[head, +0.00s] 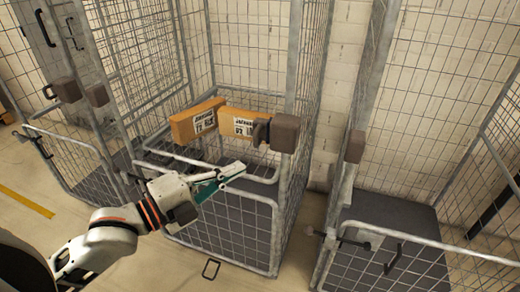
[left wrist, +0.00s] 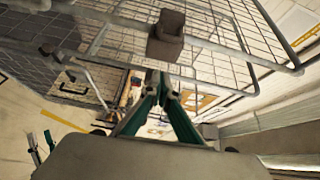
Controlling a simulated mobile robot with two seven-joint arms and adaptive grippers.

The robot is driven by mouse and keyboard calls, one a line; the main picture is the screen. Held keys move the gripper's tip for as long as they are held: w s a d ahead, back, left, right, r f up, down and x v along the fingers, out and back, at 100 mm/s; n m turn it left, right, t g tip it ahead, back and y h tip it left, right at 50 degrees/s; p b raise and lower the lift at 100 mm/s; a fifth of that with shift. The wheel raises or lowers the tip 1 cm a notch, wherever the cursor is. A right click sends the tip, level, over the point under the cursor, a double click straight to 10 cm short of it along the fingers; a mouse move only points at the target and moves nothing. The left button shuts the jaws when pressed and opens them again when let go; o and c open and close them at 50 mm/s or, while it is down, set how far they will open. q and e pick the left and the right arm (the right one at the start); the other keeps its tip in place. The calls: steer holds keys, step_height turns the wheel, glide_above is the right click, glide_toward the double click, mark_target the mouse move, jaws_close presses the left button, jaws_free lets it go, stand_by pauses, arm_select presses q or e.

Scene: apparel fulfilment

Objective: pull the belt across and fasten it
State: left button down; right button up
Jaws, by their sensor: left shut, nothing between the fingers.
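My left gripper (head: 236,170) is shut and empty, in front of the middle wire cage (head: 225,200). Its green fingers meet at the tips in the left wrist view (left wrist: 163,80). A brown block (head: 284,133) with a black hook-like piece (head: 261,132) sits on the cage's right front post, above and to the right of the fingertips, apart from them. A brown block also shows just beyond the fingers in the left wrist view (left wrist: 167,38). I cannot make out a belt strap. What looks like my right gripper (left wrist: 40,143) shows small at the lower left there, its fingers apart.
Two orange boxes with white labels, a left one (head: 197,121) and a right one (head: 243,122), are in the middle cage. Another cage (head: 385,225) stands to the right, past a gap. A yellow line (head: 25,201) marks the floor.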

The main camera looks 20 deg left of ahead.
mark_target(271, 138)
arm_select(q)
steer(key=shift+s+d+r, duration=0.15)
steer(key=shift+r, duration=0.15)
steer(key=p+x, duration=0.2)
steer(key=x, duration=0.8)
steer(key=shift+w+a+f, duration=0.1)
steer(key=shift+w+a, duration=0.15)
steer(key=shift+a, duration=0.75)
steer(key=shift+w+a, duration=0.2)
steer(key=shift+a, duration=0.75)
steer(key=shift+a, duration=0.15)
